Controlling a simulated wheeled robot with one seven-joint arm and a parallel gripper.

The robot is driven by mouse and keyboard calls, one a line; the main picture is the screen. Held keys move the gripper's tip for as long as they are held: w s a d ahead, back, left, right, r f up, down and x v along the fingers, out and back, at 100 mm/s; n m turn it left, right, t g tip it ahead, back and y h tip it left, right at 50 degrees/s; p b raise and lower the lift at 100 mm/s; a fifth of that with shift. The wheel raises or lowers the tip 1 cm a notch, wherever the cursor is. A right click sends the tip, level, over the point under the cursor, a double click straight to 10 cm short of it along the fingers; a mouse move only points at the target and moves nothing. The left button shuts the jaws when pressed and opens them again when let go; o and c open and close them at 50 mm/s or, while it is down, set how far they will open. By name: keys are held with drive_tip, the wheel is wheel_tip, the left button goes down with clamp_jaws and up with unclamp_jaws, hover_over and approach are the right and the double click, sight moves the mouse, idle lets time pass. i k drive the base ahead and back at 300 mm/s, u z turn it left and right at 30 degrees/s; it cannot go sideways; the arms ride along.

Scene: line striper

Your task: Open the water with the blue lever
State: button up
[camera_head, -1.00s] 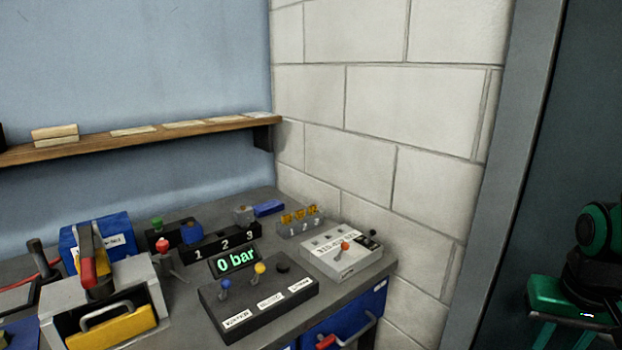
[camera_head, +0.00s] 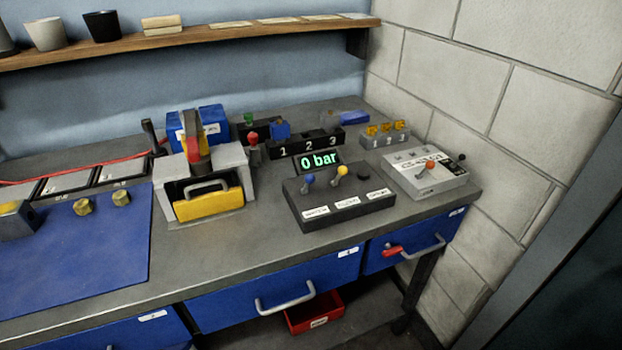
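The blue lever (camera_head: 309,181) is a short stick with a blue ball knob on the left of a black control box (camera_head: 342,213). A yellow-knobbed lever (camera_head: 341,172) and a dark round knob (camera_head: 363,175) stand to its right on the same box. White labels lie along the box's front, too small to read surely. My gripper is not in view.
A grey housing with a yellow drawer-like front (camera_head: 208,204) stands left of the box. A light grey box with an orange-knobbed lever (camera_head: 426,178) stands to the right. Blue drawers (camera_head: 275,293) with handles are below the bench top. The bench strip before the black box is clear.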

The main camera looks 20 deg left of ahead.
sight(310, 178)
drive_tip(key=k, duration=1.3)
drive_tip(key=u, duration=0.55)
drive_tip(key=i, duration=0.75)
drive_tip(key=u, duration=0.45)
drive_tip(key=i, duration=0.8)
drive_tip(key=z, duration=0.3)
